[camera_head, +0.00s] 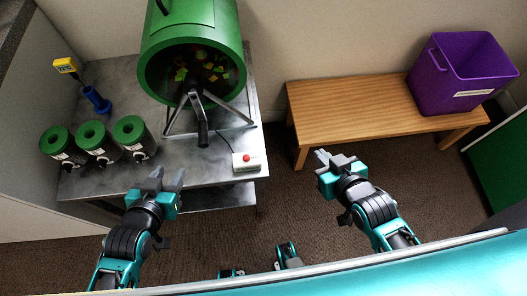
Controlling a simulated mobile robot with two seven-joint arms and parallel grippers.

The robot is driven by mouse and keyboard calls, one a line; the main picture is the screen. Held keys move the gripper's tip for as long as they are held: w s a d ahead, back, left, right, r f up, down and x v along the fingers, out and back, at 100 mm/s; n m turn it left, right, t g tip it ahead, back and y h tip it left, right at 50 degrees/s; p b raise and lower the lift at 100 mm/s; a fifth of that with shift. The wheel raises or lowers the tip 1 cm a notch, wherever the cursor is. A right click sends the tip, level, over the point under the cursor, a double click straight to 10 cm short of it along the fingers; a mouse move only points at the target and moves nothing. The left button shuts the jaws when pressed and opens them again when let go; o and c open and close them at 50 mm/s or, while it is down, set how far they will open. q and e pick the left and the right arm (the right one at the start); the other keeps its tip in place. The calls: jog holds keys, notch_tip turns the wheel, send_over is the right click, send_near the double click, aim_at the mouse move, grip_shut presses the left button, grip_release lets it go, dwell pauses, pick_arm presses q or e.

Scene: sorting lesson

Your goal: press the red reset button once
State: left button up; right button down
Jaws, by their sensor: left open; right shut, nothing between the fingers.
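The red reset button (246,157) sits on top of a small white box (241,167). The box stands near the front right corner of the grey table (205,175). My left gripper (168,180) is open and empty over the table's front part, to the left of the box and apart from it. My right gripper (331,157) is shut and empty, to the right of the box, over the floor in front of the wooden bench. Neither gripper touches the button.
A large green drum (193,30) with colourful pieces inside stands on the table on a metal stand with a crank handle (202,130). Several green-topped dark canisters (97,142), a blue holder (97,100) and a yellow sign (66,65) are left. A purple bin (440,90) sits on the bench (345,110).

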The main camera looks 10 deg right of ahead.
jog(key=shift+d, duration=0.1)
jog(key=w+a+r+n+g+y, duration=0.1)
jog(key=w+a+r+y, duration=0.15)
jog(key=a, duration=0.55)
jog(key=w+a+r+n+g+y, duration=0.1)
jog(key=w+a+r+g+y, duration=0.2)
jog(key=a, duration=0.5)
jog(key=w+a+r+y, duration=0.1)
jog(key=a+r+y, duration=0.25)
jog(key=a, duration=0.45)
jog(key=d+f+g+h, duration=0.2)
jog(key=d+f+g, duration=0.1)
jog(key=d+f, duration=0.3)
jog(key=shift+w+d+m+h, duration=0.3)
jog(key=shift+w+d, duration=0.1)
jog(key=shift+d, duration=0.25)
